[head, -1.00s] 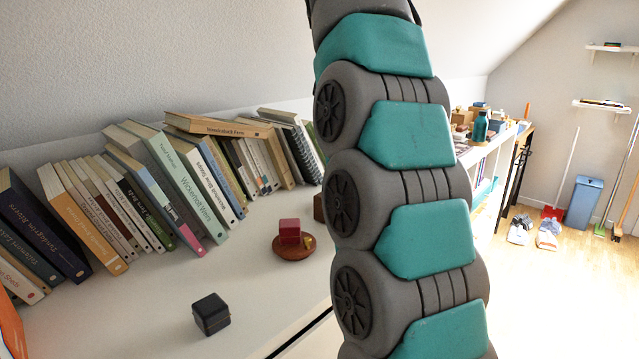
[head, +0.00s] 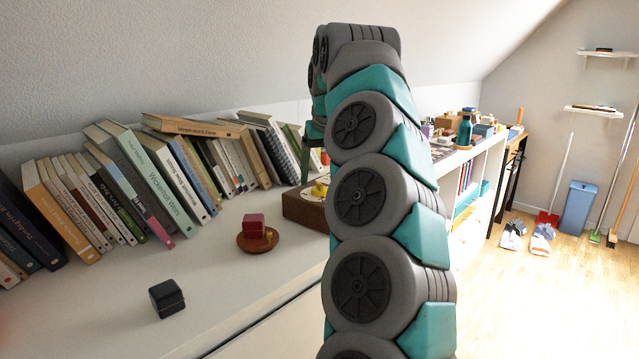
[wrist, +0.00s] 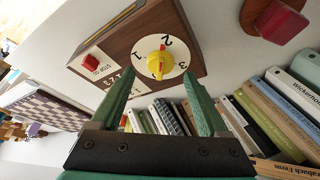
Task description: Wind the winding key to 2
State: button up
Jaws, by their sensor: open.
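The winding key (wrist: 158,64) is a yellow knob at the centre of a white dial (wrist: 142,68) with black numerals. In the wrist view the 2 lies above the key and the 1 to its upper left. The dial is on a brown wooden box (wrist: 112,45), which also shows in the head view (head: 306,210), partly behind my arm; a bit of the yellow key (head: 319,190) shows there. My gripper (wrist: 157,76) is open, its two green fingers apart, with the key seen between and just beyond the tips.
The box face has a red button (wrist: 91,61). A red block (head: 254,225) sits on a round wooden dish (head: 266,243) left of the box. A dark cube (head: 167,299) lies nearer. Leaning books (head: 165,180) line the wall. A checkered board (wrist: 45,107) shows at left.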

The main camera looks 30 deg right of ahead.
jog(key=shift+x, duration=1.15)
jog(key=shift+c, duration=0.3)
grip_shut()
